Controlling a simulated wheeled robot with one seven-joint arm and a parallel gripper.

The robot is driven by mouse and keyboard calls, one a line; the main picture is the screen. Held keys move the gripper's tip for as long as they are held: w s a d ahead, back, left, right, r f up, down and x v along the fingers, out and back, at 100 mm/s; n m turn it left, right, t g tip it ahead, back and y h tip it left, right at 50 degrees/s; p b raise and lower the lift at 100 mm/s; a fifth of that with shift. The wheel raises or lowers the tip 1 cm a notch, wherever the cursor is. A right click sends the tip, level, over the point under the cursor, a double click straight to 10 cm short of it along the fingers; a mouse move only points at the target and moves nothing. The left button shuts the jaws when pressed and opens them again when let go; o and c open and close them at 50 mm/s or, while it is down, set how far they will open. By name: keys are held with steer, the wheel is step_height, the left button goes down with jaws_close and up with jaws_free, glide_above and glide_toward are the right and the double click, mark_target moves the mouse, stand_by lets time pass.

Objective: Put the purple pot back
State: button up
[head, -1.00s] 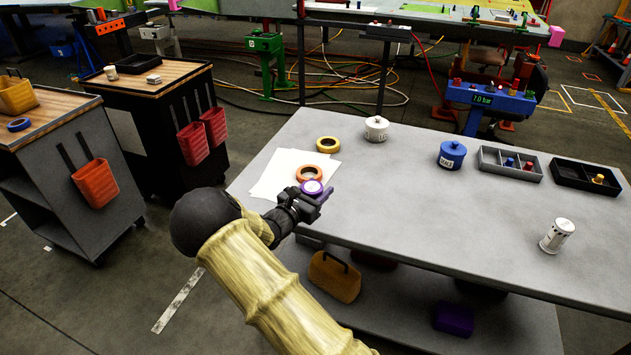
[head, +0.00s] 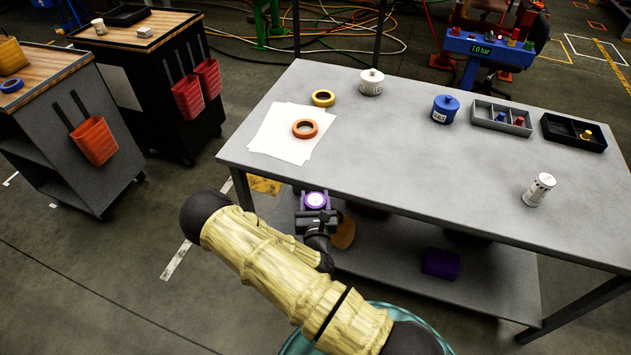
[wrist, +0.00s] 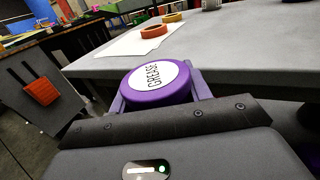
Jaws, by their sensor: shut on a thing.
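The purple pot (head: 316,200) has a white lid label that reads GREASE in the wrist view (wrist: 156,76). My gripper (head: 316,207) is shut on it; in the wrist view the fingers lie on either side of the pot. The pot is held in front of the grey table's (head: 400,170) near edge, clear of the top. Its lower part is hidden by my gripper.
White paper (head: 278,143) with an orange tape roll (head: 305,129) lies at the table's left; a yellow roll (head: 323,98) is behind. A white pot (head: 371,83), blue pot (head: 445,109), two trays and a white shaker (head: 539,190) stand farther off. The table's middle is clear.

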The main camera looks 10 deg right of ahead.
mark_target(320, 208)
steer(key=s+y+p, duration=0.1)
steer(key=p, duration=0.1)
steer(key=s+n+y+p, duration=0.1)
steer(key=p, duration=0.1)
steer(key=s+n+y+p, duration=0.1)
steer(key=s+p, duration=0.1)
steer(key=shift+d+r+p, duration=0.2)
steer(key=shift+d+p, duration=0.05)
steer(key=shift+p, duration=0.05)
steer(key=shift+s+f+y, duration=0.25)
steer(key=shift+s+y, duration=0.05)
steer(key=shift+y, duration=0.1)
